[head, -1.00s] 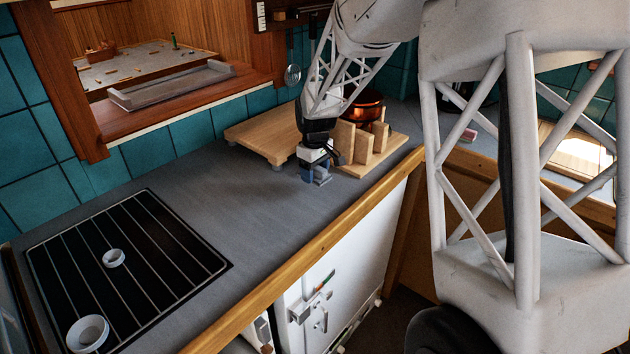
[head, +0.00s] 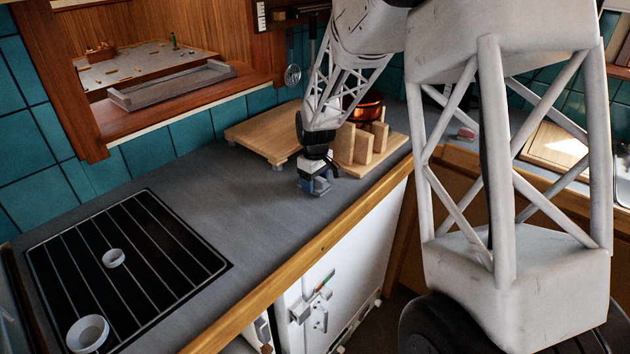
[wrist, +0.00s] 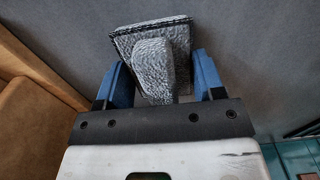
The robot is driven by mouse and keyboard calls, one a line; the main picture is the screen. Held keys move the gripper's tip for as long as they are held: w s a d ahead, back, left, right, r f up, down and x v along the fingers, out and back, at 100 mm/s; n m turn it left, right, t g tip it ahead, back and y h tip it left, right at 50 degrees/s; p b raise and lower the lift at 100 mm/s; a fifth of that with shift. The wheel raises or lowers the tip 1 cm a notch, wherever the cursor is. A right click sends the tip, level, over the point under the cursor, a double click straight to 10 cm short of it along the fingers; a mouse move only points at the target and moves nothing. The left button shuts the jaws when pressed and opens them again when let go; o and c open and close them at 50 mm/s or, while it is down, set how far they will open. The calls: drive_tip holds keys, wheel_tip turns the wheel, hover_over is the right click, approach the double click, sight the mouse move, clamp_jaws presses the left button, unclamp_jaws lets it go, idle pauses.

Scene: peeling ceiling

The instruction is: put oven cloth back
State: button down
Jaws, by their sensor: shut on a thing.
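The oven cloth (wrist: 158,52) is a grey, textured, folded piece with a dark edge, seen at the top middle of the wrist view. My gripper (wrist: 160,82) has its blue fingers on both sides of the cloth's narrower part and is shut on it. In the head view my gripper (head: 318,187) points down at the grey counter, just in front of the wooden block rack. The cloth is mostly hidden by the gripper there. I cannot tell whether it touches the counter.
The wooden rack (head: 356,146) stands close at the right, with a copper pot (head: 368,107) behind it. A wooden board (head: 262,133) lies behind. The counter (head: 225,205) is clear toward the black hob (head: 125,265), which holds two white bowls. A wooden edge (head: 300,258) borders the front.

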drive_tip(key=shift+f, duration=0.15)
drive_tip(key=shift+c, duration=1.1)
unclamp_jaws()
wheel_tip(320, 180, up, 12)
drive_tip(key=shift+r, duration=0.2)
drive_tip(key=shift+s, duration=0.1)
